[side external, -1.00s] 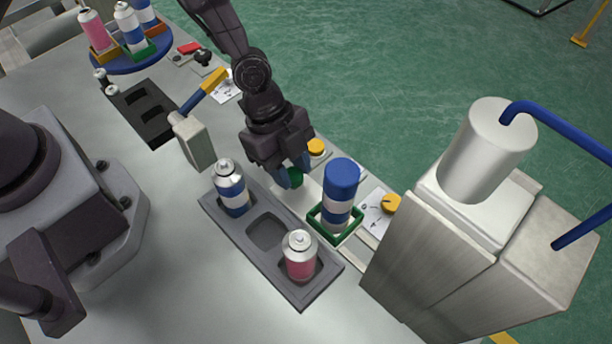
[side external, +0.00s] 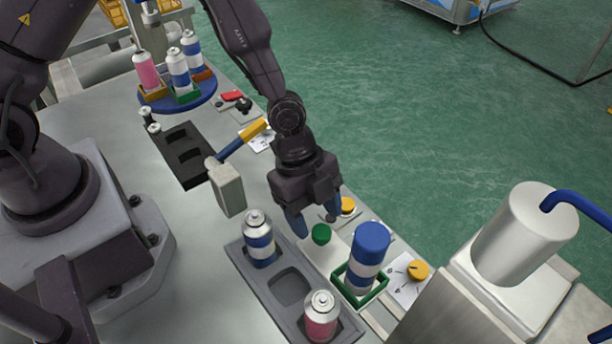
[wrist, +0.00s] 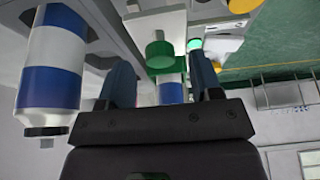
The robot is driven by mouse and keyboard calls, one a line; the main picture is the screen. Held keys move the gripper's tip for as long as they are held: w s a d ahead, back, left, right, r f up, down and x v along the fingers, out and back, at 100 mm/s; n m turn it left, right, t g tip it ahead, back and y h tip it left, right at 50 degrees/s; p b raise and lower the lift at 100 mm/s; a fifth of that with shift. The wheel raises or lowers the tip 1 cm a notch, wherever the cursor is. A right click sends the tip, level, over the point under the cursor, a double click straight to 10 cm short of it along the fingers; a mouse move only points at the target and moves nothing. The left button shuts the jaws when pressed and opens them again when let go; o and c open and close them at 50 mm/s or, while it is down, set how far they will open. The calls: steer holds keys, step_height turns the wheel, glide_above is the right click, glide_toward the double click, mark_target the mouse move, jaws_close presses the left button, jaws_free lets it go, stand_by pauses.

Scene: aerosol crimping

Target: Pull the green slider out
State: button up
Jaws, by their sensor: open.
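The green slider shows as a round green knob (side external: 321,234) on a pale plate and a square green holder (side external: 375,296) on a rail to its lower right. A blue-and-white can with a blue top (side external: 366,262) stands upright in the holder. My gripper (side external: 315,223) is open and empty, its blue fingertips pointing down just above and left of the knob. In the wrist view the knob (wrist: 158,52) lies beyond and between the fingertips (wrist: 160,64), with no visible contact. Part of the holder is hidden behind the can.
A grey tray (side external: 262,290) beside the slider holds a blue-and-white can (side external: 258,240) and a pink can (side external: 320,316), with an empty pocket between. A grey machine with a cylinder (side external: 525,238) stands at right. A hammer (side external: 228,185) stands left of my gripper. A blue turntable (side external: 203,98) carries several cans.

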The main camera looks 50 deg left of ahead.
steer(key=v, duration=1.1)
steer(key=shift+a, duration=0.15)
steer(key=s+a+r+n+y, duration=0.2)
steer(key=s+a+r+n, duration=0.1)
steer(key=a+n, duration=0.3)
steer(key=s+a+r+n+y, duration=0.2)
steer(key=s+a+n+y, duration=0.1)
steer(key=a+n, duration=0.35)
steer(key=s+a+r+n+t, duration=0.1)
steer(key=s+r+n+t, duration=0.1)
steer(key=r, duration=0.5)
steer(key=s+a+r+n+t, duration=0.1)
steer(key=s+r+n+t, duration=0.2)
steer(key=r, duration=0.3)
steer(key=shift+s+r+t+h, duration=0.25)
steer(key=shift+r+t+h, duration=0.05)
steer(key=shift+r, duration=0.1)
